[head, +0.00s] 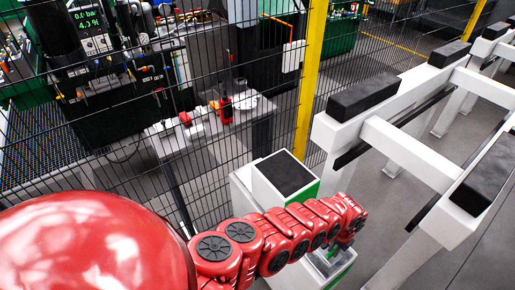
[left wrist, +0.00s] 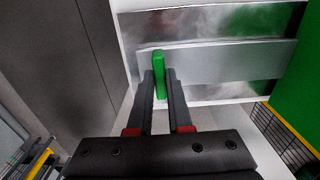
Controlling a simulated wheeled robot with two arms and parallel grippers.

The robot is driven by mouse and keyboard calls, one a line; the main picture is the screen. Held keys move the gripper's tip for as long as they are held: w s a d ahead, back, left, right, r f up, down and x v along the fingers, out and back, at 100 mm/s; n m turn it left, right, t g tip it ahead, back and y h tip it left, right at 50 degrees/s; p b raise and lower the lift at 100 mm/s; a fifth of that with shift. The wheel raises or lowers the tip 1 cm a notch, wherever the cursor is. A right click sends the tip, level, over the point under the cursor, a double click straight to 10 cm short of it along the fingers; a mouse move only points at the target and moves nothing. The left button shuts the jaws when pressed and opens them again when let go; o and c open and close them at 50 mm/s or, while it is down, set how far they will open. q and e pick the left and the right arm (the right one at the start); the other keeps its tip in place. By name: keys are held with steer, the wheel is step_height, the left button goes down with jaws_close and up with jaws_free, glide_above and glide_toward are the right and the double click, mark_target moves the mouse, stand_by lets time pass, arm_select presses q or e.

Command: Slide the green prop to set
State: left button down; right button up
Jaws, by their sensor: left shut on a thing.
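The green prop (left wrist: 159,74) is a small upright green piece in the left wrist view, standing against a silvery metal plate (left wrist: 220,64). My left gripper (left wrist: 160,92) has its two dark fingers on either side of the prop and is shut on it. In the head view my red left arm reaches in from the left to a white and green stand, and the left gripper (head: 334,252) is mostly hidden by the arm's end there. The prop cannot be made out clearly in the head view. My right gripper is not in view.
A white block with a black top pad (head: 284,173) stands just behind my arm. A white frame with black pads (head: 365,97) stands to the right. A wire fence with a yellow post (head: 312,75) runs behind. Grey floor shows between the stand and the frame.

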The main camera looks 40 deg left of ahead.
arm_select(q)
steer(key=shift+d, duration=0.1)
steer(key=shift+s+d, duration=0.25)
steer(key=shift+d, duration=0.35)
steer(key=shift+s+d, duration=0.25)
steer(key=shift+d, duration=0.35)
steer(key=shift+s+d, duration=0.25)
steer(key=shift+d, duration=0.55)
steer(key=shift+s+d, duration=0.35)
steer(key=shift+d, duration=0.5)
steer(key=shift+s+d, duration=0.35)
steer(key=shift+d, duration=0.65)
steer(key=shift+s+d+b, duration=0.2)
steer(key=shift+s+d, duration=0.1)
steer(key=shift+d, duration=0.6)
steer(key=shift+s+d+b, duration=0.15)
steer(key=shift+s+d, duration=0.15)
steer(key=shift+d, duration=0.65)
